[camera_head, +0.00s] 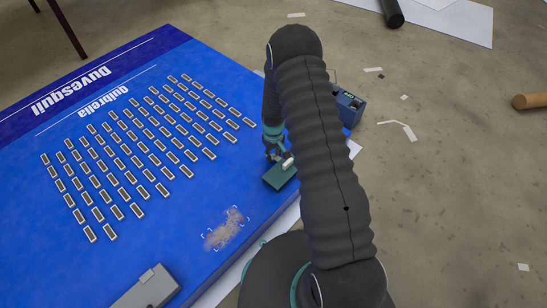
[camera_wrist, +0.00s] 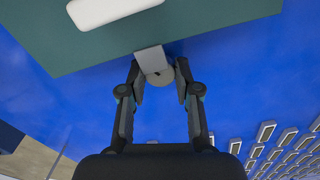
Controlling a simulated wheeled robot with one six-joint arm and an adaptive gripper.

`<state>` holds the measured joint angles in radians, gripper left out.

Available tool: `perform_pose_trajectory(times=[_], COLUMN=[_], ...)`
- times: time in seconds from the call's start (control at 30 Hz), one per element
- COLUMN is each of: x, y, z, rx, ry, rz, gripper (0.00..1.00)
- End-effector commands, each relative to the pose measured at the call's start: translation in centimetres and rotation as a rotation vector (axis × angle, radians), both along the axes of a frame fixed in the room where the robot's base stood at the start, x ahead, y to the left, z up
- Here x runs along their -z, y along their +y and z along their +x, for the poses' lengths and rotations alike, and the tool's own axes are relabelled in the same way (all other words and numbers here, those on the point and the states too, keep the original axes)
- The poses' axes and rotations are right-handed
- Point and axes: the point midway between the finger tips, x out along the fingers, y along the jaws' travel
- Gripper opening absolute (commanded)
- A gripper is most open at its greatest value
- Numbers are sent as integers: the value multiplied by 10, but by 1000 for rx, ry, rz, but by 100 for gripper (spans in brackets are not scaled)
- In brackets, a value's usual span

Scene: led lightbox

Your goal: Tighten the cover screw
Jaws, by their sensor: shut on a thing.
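A teal block (camera_head: 281,176) lies on the blue panel below my gripper (camera_head: 277,155). A white rounded piece (camera_head: 288,163) sits on it. In the wrist view the teal block (camera_wrist: 60,42) fills the top, with the white piece (camera_wrist: 112,10) on it. A small grey tab (camera_wrist: 149,56) stands at its near edge, with a round grey screw head (camera_wrist: 160,78) beside it. My gripper (camera_wrist: 158,68) has one finger on each side and is shut on this screw. The screw's shaft is hidden. In the head view my arm covers part of the area.
The blue panel (camera_head: 165,215) carries rows of small LED modules (camera_head: 125,150). A sandy patch (camera_head: 223,230) lies near its front edge, and a grey box (camera_head: 148,288) sits at front left. A dark blue box (camera_head: 348,108) stands behind my arm. Paper scraps and a brown cylinder (camera_head: 532,100) lie at right.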

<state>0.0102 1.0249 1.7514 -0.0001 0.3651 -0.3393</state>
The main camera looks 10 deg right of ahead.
Motion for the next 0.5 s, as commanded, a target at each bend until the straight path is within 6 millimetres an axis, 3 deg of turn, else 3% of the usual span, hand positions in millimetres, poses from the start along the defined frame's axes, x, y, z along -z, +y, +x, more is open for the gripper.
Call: perform_pose_trajectory(times=[0.5], x=[1], y=[1], z=[0], rx=[395], ry=[1], rz=[0], gripper=[0])
